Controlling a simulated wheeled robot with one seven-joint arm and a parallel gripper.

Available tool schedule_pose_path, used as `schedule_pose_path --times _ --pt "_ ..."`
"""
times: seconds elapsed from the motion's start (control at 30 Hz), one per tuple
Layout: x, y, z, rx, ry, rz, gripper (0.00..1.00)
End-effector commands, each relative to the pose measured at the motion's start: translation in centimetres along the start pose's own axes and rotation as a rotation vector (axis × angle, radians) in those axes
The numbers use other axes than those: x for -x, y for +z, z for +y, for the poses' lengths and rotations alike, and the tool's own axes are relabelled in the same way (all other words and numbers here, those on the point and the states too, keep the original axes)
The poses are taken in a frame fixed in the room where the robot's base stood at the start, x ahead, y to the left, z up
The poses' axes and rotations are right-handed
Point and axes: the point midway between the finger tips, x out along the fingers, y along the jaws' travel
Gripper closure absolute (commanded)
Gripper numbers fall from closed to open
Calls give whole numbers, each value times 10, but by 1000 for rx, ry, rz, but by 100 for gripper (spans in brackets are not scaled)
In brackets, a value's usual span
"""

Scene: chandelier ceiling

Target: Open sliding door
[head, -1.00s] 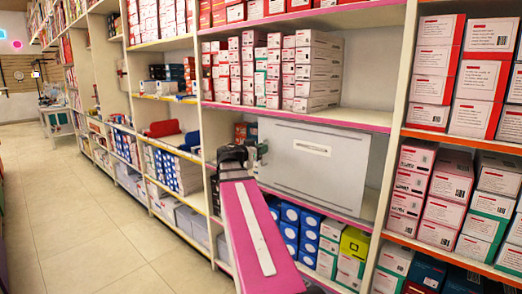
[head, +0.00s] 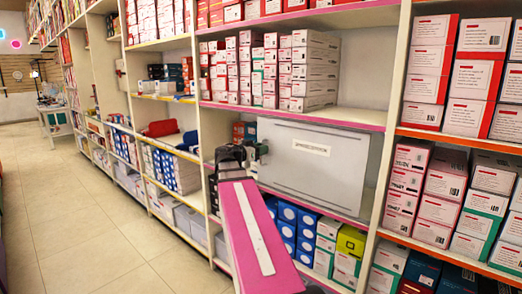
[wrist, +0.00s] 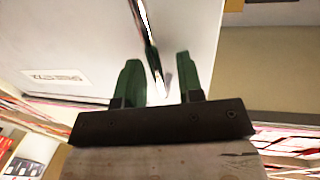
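The sliding door is a flat light-grey panel (head: 315,180) with a white label, set in the middle bay of the shelving below a pink shelf edge. My gripper (head: 260,152) is at the door's left edge in the head view. In the wrist view, the door (wrist: 60,35) fills the upper left, and a slim shiny metal handle (wrist: 150,45) runs down between my two green fingers (wrist: 158,75). The fingers stand apart, one on each side of the handle, with visible gaps. Whether the fingertips overlap the handle in depth is hard to tell.
Boxes (head: 312,70) stand on the shelf above the door, with blue, white and green boxes (head: 305,232) below it. A shelf post and red-white boxes (head: 470,85) are on the right. The tiled aisle floor (head: 90,230) is clear on the left.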

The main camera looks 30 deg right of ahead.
Motion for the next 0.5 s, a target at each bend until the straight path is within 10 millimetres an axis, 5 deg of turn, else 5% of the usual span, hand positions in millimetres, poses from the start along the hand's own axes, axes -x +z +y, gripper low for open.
schedule_pose_path --times 0.5 --pt "80 0 1 0 -1 1 66"
